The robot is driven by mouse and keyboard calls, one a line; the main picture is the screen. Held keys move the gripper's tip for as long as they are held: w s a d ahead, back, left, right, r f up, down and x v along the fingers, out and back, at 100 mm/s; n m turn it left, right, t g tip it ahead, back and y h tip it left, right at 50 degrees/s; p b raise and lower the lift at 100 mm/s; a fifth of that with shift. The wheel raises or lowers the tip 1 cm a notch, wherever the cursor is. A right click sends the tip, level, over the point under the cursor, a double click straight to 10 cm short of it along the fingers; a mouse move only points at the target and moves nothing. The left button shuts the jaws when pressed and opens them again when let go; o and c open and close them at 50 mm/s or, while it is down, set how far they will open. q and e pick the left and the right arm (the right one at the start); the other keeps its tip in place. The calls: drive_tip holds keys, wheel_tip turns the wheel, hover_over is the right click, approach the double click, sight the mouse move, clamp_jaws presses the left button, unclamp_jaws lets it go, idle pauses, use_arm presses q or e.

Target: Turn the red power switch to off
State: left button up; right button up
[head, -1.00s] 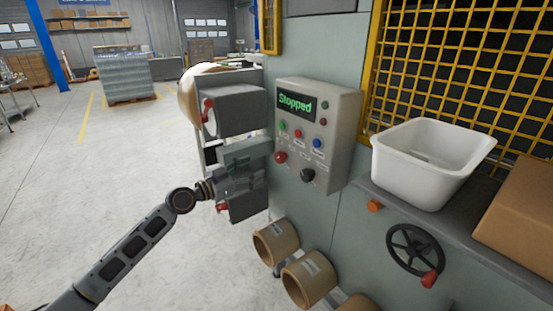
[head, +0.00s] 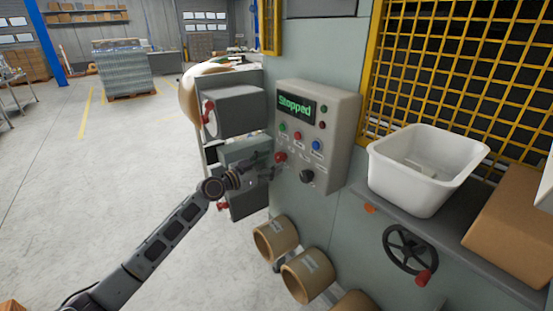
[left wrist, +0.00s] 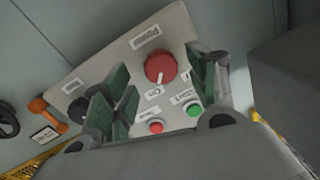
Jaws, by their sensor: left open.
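The red power switch (head: 281,157) is a round knob low on the left of the control panel. In the left wrist view the red knob (left wrist: 160,67) shows large, with a pale pointer mark toward the "On" label. My left gripper (head: 274,171) is open in front of the panel, just below and beside the knob. In the left wrist view its two green-padded fingers stand on either side of the knob, with nothing held; I cannot tell whether they touch it. The panel's screen (head: 296,106) reads "Stopped". My right gripper is not in view.
Small green (head: 283,127), red and blue buttons and a black knob (head: 307,176) sit close by on the panel. A white bin (head: 385,170) stands on a ledge to the right, above a black handwheel (head: 410,249). Cardboard rolls (head: 307,276) lie below.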

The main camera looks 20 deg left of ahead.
sight(277, 160)
use_arm(q)
drive_tip(key=shift+p+x, duration=0.35)
drive_tip(key=shift+x, duration=1.2)
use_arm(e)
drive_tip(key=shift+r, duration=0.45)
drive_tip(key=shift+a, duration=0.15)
use_arm(q)
drive_tip(key=shift+c, duration=0.8)
drive_tip(key=c, duration=0.8)
drive_tip(key=shift+c, duration=0.4)
